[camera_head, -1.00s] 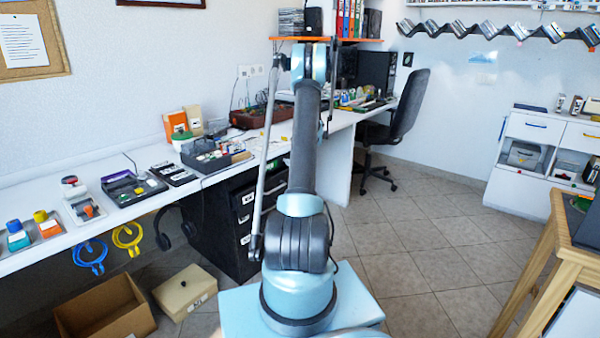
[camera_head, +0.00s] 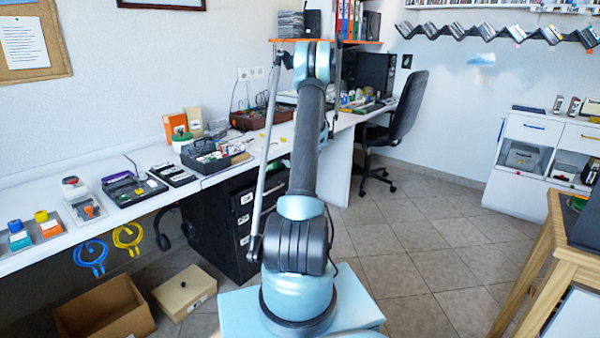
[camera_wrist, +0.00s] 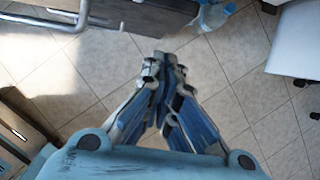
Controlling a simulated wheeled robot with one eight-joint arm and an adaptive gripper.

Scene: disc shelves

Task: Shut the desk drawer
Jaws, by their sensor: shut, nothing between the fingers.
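A black drawer unit (camera_head: 243,222) with white labels on its drawer fronts stands under the long white desk (camera_head: 75,190) in the head view. My arm covers part of it, and I cannot tell there which drawer stands out or how far. My gripper (camera_wrist: 165,65) shows in the wrist view, with its fingers together and empty above the tiled floor. A dark panel (camera_wrist: 140,14) lies beyond the fingertips at the top of that view, apart from them; I cannot tell whether it is part of the drawer unit. The gripper is not clearly visible in the head view.
An open cardboard box (camera_head: 105,312) and a beige box (camera_head: 185,292) lie on the floor at the left. An office chair (camera_head: 400,120) stands behind. A wooden table (camera_head: 555,255) is at the right. Tiled floor is free between. A clear bottle (camera_wrist: 213,14) shows in the wrist view.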

